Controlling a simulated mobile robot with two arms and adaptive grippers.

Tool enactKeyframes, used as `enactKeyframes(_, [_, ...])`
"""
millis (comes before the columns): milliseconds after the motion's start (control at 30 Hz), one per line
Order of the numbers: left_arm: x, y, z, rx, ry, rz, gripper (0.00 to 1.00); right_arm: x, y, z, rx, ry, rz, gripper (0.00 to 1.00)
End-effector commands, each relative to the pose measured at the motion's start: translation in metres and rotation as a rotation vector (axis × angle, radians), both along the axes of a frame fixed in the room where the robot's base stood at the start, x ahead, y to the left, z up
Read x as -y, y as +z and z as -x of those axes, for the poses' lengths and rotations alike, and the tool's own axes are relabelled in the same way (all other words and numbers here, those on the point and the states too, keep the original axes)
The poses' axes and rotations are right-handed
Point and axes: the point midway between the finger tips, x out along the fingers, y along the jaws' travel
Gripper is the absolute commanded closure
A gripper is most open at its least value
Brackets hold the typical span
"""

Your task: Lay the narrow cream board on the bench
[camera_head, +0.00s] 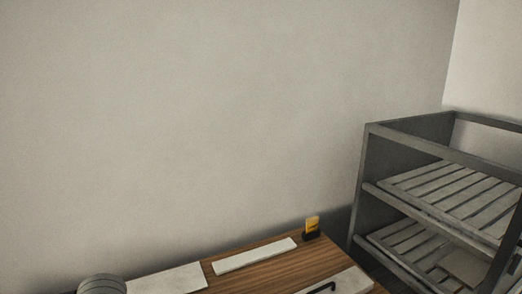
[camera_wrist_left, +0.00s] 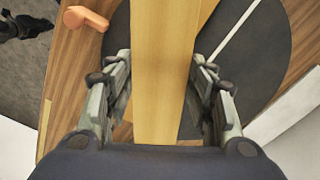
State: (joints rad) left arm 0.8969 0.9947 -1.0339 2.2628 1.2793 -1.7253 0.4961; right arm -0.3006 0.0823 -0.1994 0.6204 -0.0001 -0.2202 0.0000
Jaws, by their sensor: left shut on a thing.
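My left gripper (camera_wrist_left: 161,95) is shut on a narrow yellowish-cream board (camera_wrist_left: 162,60) in the left wrist view. The board runs lengthwise from the top edge down to the gripper's palm, between the two fingers. Below it are a dark round disc (camera_wrist_left: 260,65) with a thin white line and the wood-grained bench (camera_wrist_left: 75,60). The gap between the board and the disc cannot be judged. The bench also shows in the head view (camera_head: 278,270), low in the picture. Neither gripper shows in the head view, and my right gripper is in neither view.
On the bench lie a narrow off-white strip (camera_head: 255,256), a wider pale panel (camera_head: 168,280) and another pale piece (camera_head: 348,284). A yellow-and-black item (camera_head: 312,227) stands at the back corner. A grey slatted rack (camera_head: 408,152) stands right. An orange piece (camera_wrist_left: 86,18) lies beside the disc.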

Motion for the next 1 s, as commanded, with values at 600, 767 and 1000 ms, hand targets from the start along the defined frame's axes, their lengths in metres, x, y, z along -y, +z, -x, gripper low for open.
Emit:
enactKeyframes(600, [0.025, 0.007, -0.008, -0.008, 0.609, -0.023, 0.81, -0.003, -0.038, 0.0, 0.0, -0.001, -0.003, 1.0])
enactKeyframes(767, [0.025, 0.009, -0.008, -0.008, 0.648, -0.026, 0.81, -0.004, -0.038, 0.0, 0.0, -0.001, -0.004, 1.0])
enactKeyframes(1000, [0.025, 0.008, -0.012, -0.007, 0.641, -0.026, 0.81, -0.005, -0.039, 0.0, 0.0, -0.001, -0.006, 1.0])
